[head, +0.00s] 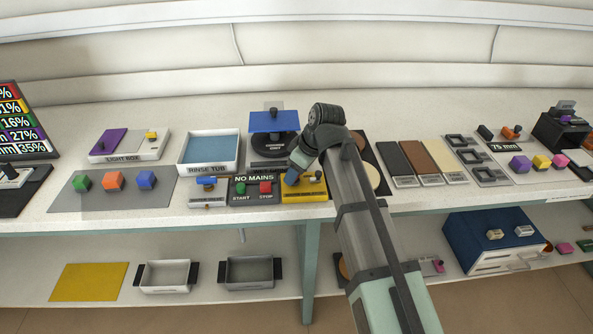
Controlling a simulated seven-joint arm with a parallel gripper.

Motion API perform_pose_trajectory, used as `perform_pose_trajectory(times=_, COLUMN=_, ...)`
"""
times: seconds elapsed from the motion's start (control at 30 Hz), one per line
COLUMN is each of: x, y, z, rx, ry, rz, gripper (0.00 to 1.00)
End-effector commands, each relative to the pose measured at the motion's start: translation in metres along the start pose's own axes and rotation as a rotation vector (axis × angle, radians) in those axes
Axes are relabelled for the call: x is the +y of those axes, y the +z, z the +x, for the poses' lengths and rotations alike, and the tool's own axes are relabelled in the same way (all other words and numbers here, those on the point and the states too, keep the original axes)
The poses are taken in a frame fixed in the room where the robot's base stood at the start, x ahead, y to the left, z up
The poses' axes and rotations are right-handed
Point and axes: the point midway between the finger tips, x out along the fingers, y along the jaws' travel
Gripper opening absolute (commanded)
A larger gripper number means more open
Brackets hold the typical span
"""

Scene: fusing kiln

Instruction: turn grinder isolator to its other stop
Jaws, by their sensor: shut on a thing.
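A yellow panel (305,191) at the front edge of the bench, just right of the START/STOP box, appears to be the grinder isolator. Its label is too small to read. My gripper (291,178) reaches down over the panel's left part from behind and is shut on its handle. The fingertips and my wrist hide most of the handle, so I cannot tell exactly how it is turned. A small brass-coloured part (318,175) shows at the panel's back right.
The NO MAINS box (254,198), with green and red buttons, stands close on the left. Beyond it is a white panel with a blue lever (207,182). A machine with a blue plate (273,121) stands behind. Brown and cream boards (419,160) lie to the right.

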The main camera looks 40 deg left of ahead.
Motion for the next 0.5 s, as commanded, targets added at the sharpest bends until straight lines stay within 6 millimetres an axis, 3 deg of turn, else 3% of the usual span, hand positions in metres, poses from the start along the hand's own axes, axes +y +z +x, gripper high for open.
perform_pose_trajectory(times=0.5, x=-0.0035, y=-0.0005, z=0.0001, rx=0.000, ry=0.189, rz=0.449, gripper=0.16)
